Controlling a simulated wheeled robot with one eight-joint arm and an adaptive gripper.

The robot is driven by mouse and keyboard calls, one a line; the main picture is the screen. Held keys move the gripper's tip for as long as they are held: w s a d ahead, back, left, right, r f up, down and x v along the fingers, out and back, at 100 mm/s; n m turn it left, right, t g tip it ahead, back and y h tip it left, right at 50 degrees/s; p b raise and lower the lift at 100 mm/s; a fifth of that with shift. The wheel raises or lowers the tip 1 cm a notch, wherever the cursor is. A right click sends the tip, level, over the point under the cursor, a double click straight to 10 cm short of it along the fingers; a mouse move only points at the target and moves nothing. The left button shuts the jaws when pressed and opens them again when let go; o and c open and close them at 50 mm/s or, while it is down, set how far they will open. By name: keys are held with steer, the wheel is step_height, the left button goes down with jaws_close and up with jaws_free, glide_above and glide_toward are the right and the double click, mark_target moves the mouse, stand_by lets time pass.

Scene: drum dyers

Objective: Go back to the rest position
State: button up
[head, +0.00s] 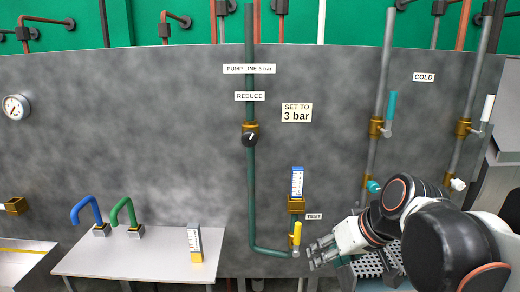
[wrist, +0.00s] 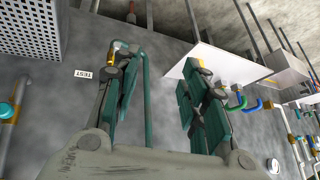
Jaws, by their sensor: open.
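My gripper (head: 318,252) is open and empty in front of the grey wall, low and right of centre in the head view. Its fingertips point left, just right of the yellow test handle (head: 297,234) at the foot of the green pipe (head: 251,195). In the wrist view, the two spread fingers of my gripper (wrist: 157,85) show with nothing between them but wall and pipe. The yellow part (wrist: 115,47) shows behind the left finger. A gauge with a blue top (head: 297,181) stands upright above the TEST label (head: 314,216). Whether my fingers touch the handle I cannot tell.
A black knob (head: 250,139) sits on the pipe under the REDUCE label. At left, a white table (head: 110,262) bears blue and green hooked handles and a small gauge block (head: 195,243). A perforated metal tray (head: 380,262) is behind my arm at right.

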steer(key=s+d+f+m+t+h, duration=0.1)
steer(key=s+d+f, duration=0.1)
steer(key=s, duration=0.3)
steer(key=s+d+f+m+h, duration=0.1)
steer(key=s+d+h, duration=0.1)
steer(key=s, duration=0.4)
steer(key=shift+d+f+m+t+h, duration=0.3)
steer(key=shift+d+f+t, duration=0.1)
steer(key=shift+d, duration=0.2)
steer(key=shift+c, duration=0.8)
steer(key=shift+a, duration=0.1)
